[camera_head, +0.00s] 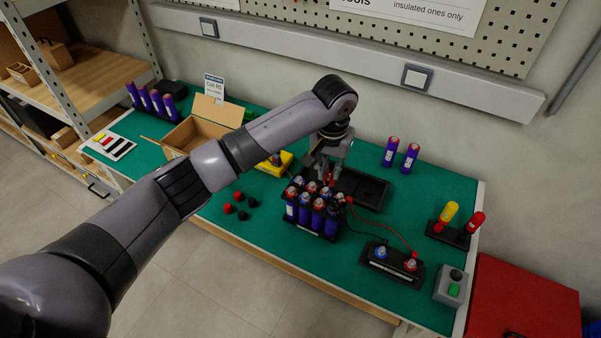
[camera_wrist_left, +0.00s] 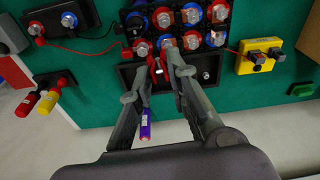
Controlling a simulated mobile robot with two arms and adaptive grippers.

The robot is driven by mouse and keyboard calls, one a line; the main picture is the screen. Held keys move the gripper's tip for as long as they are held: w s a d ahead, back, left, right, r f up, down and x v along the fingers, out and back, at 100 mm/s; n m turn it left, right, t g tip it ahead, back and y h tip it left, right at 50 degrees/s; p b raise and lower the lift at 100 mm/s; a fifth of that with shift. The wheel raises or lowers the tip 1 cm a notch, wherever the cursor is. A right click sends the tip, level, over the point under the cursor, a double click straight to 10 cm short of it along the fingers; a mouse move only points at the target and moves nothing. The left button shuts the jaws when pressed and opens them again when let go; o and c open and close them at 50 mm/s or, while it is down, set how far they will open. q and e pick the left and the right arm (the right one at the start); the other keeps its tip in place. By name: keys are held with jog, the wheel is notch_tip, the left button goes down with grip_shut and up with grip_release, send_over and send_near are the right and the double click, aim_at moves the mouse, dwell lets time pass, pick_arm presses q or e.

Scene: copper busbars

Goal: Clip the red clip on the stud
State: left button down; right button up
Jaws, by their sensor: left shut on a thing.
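My left gripper (camera_head: 327,172) reaches down at the back edge of the black cell holder (camera_head: 310,228); in the wrist view its fingertips (camera_wrist_left: 162,58) are close together. It is shut on a small red clip (camera_wrist_left: 158,70), partly hidden by the fingers. The holder carries several purple cells with metal studs on red or blue tops. A red lead (camera_head: 385,222) runs from the holder's right side to a black block with two studs (camera_head: 391,269). My right gripper is not in view.
A black tray (camera_head: 372,190) lies behind the holder. Two purple cells (camera_head: 391,152) stand at the back. Yellow and red-handled tools (camera_head: 448,215), a grey switch box (camera_head: 452,286), loose red and black caps (camera_head: 240,197) and a cardboard box (camera_head: 184,137) surround it. Green mat (camera_head: 345,255) is free in front.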

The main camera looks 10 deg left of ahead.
pick_arm(q)
jog(key=shift+m, duration=0.5)
jog(key=d+f+b, duration=0.1)
jog(key=w+d+f+b, duration=0.1)
jog(key=f, duration=0.1)
jog(key=d+f+b, duration=0.1)
jog(key=shift+w+d+f, duration=0.2)
jog(key=shift+w+f, duration=0.05)
jog(key=shift+f, duration=0.1)
jog(key=shift+r+p, duration=0.3)
jog(key=shift+r, duration=0.2)
jog(key=shift+r+p, duration=0.15)
jog(key=shift+p, duration=0.45)
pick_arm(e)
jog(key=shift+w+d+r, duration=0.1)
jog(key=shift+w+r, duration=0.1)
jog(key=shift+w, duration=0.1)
pick_arm(q)
jog(key=shift+s, duration=0.1)
jog(key=shift+f+p, duration=0.2)
jog(key=shift+p, duration=0.3)
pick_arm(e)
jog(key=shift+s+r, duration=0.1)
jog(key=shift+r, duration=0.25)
